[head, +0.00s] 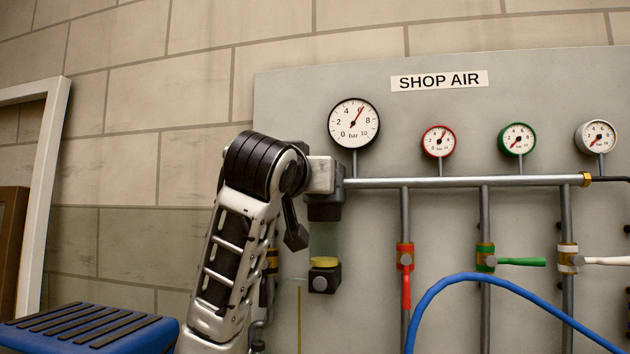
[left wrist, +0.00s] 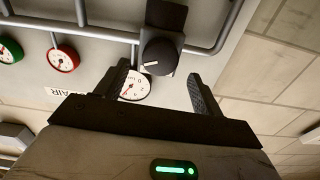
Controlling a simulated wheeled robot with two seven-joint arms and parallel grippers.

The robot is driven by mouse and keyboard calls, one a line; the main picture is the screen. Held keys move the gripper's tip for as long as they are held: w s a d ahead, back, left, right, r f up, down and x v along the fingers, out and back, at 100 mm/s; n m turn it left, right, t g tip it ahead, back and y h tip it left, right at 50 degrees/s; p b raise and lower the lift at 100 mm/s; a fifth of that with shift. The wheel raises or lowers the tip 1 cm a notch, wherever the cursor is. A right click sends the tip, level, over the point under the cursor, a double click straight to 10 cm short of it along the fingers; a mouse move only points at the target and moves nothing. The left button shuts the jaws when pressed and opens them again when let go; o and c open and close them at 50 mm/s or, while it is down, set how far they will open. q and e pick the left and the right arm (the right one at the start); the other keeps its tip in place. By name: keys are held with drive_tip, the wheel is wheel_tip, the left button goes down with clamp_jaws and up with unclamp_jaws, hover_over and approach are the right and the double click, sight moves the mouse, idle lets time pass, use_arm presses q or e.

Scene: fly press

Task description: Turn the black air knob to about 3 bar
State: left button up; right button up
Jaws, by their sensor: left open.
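The black air knob (left wrist: 160,56) shows in the left wrist view, with a white mark on its face. It sits on a dark block on the pipe. My left gripper (left wrist: 158,72) is open, its two fingers on either side of the knob's near edge; I cannot tell whether they touch it. In the head view my left arm hides the knob. The large white gauge (head: 345,125) has its red needle up and right, at about 6 bar. It shows partly behind a finger in the left wrist view (left wrist: 135,88). My right gripper is out of view.
A red gauge (head: 438,141), a green gauge (head: 516,139) and a white gauge (head: 596,136) stand above the pipe (head: 460,183). The red valve handle (head: 406,291) points down; the green handle (head: 522,262) is level. A blue hose (head: 480,278) curves in front.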

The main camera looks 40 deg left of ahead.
use_arm(q)
drive_tip(key=shift+x, duration=2.1)
drive_tip(key=c, duration=1)
drive_tip(key=shift+n, duration=0.3)
drive_tip(key=shift+s+a+f+n+p, duration=0.1)
drive_tip(key=shift+n+p, duration=0.1)
drive_tip(key=shift+n, duration=3.1)
drive_tip(key=shift+s+a+f+n+p, duration=0.1)
drive_tip(key=shift+n+p, duration=0.05)
drive_tip(key=shift+n, duration=3.15)
